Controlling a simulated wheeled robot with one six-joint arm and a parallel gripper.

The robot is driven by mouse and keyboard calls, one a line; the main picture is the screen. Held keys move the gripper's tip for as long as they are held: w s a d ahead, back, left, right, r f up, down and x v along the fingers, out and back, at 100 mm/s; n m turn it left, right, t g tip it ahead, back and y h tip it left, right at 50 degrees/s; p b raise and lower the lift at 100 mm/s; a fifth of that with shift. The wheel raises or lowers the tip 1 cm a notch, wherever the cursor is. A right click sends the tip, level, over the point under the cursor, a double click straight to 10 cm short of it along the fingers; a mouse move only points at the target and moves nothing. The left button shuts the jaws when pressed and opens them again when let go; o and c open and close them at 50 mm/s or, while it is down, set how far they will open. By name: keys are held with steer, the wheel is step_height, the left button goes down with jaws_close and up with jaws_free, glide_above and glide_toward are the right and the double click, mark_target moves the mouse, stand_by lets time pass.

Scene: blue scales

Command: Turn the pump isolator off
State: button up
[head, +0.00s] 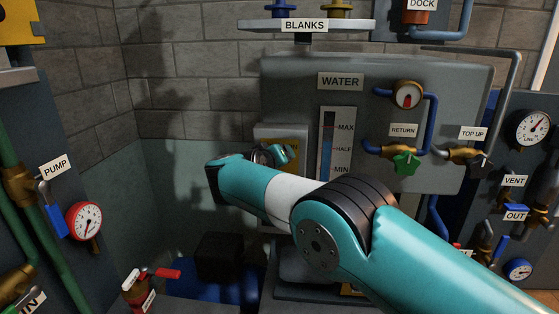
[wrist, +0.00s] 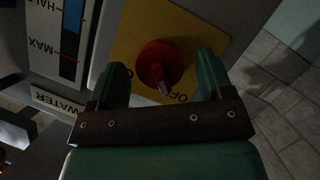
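The pump isolator is a red rotary knob (wrist: 160,65) on a yellow plate (wrist: 190,28) in the wrist view. Its pale pointer mark faces the lower edge of the picture, close to partly covered lettering that looks like "OFF". My gripper (wrist: 163,68) is open, with one green finger on each side of the knob. I see gaps between fingers and knob and cannot tell any contact. In the head view my gripper (head: 273,155) is in front of the grey isolator box (head: 275,132); the knob is hidden there.
The water panel (head: 370,75) with its level gauge (head: 335,145) stands right of the isolator box. A green-handled return valve (head: 405,164) and a top up valve (head: 475,158) are farther right. A red-handled valve (head: 150,277) is low at left.

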steer(key=shift+s+a, duration=0.1)
steer(key=b+v, duration=0.7)
steer(key=v, duration=1)
steer(key=shift+r, duration=0.2)
